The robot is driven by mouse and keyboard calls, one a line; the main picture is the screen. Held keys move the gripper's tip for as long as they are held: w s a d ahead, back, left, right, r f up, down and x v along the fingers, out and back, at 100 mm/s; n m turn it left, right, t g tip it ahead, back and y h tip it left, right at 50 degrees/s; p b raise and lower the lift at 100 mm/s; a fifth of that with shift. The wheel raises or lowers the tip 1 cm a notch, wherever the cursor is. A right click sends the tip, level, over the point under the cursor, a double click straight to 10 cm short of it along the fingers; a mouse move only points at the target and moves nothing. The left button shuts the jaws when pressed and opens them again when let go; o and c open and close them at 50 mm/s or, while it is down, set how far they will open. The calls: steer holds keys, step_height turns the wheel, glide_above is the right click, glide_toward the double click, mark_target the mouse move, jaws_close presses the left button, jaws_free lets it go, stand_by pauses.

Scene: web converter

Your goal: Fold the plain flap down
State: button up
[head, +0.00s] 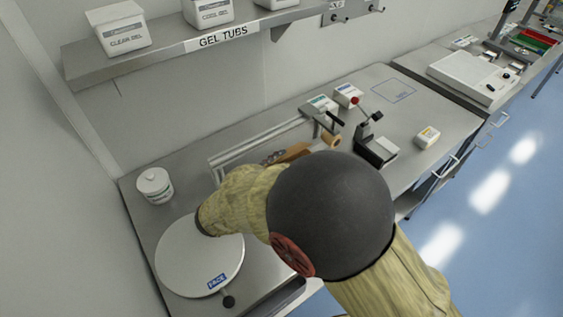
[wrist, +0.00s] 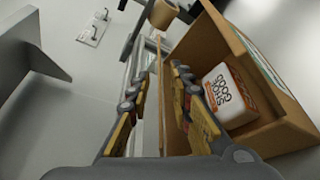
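An open cardboard box (wrist: 262,75) fills the right side of the wrist view, tilted in the picture. A white tub with an orange band (wrist: 228,92) sits inside it. My gripper (wrist: 163,70) is beside the box, its two fingers apart with a gap between them. A thin tan edge, seen nearly edge-on, shows in that gap; I cannot tell whether it is a flap or whether a finger touches it. The plain flap cannot be clearly picked out.
A tape dispenser with a tan roll (head: 330,140) stands behind the box. A round white turntable (head: 190,262) and lidded jar (head: 154,184) are at left. A shelf (head: 180,45) hangs above.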

steer(key=shift+w+d, duration=0.1)
steer(key=shift+w, duration=0.05)
steer(key=shift+c, duration=0.6)
steer(key=c, duration=0.4)
jaws_close()
